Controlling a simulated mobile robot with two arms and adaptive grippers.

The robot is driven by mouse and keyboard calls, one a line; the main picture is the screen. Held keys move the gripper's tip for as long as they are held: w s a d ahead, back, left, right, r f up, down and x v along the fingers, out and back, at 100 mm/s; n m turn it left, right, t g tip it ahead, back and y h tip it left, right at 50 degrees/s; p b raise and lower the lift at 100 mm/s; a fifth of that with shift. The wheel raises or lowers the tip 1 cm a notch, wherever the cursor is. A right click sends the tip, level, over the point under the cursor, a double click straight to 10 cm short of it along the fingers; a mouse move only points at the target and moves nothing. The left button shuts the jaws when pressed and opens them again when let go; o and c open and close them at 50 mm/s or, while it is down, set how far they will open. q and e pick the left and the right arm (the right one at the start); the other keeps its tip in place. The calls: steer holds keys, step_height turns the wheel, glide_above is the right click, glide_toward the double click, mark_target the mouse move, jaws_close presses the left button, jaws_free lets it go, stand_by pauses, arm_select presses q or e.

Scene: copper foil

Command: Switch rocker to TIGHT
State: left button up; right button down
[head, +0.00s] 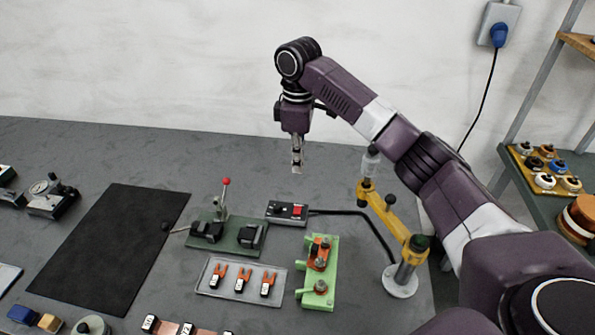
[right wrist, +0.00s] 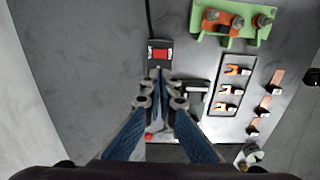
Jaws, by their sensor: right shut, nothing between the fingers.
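The rocker switch is a small dark box with a red rocker (head: 297,210) and a black cable, lying on the grey table behind the clear tray. In the right wrist view the red rocker (right wrist: 159,53) shows just beyond my fingertips. Its lettering is too small to read. My right gripper (head: 297,168) points down above the table, up and behind the switch box, apart from it. In the right wrist view my right gripper (right wrist: 163,88) has its fingertips together with nothing between them. My left gripper is not in view.
A green fixture with a red-knobbed lever (head: 226,182) stands left of the switch. A clear tray (head: 205,284) of orange-handled parts and a green rack (head: 330,265) are in front. A yellow jointed stand (head: 413,245) is at right. A black mat (head: 110,245) lies at left.

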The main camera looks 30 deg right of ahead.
steer(key=shift+w+d+r+p, duration=0.15)
steer(key=shift+w+d+p, duration=0.05)
steer(key=shift+w+p, duration=0.1)
step_height(320, 180, up, 12)
stand_by(0.8)
stand_by(0.5)
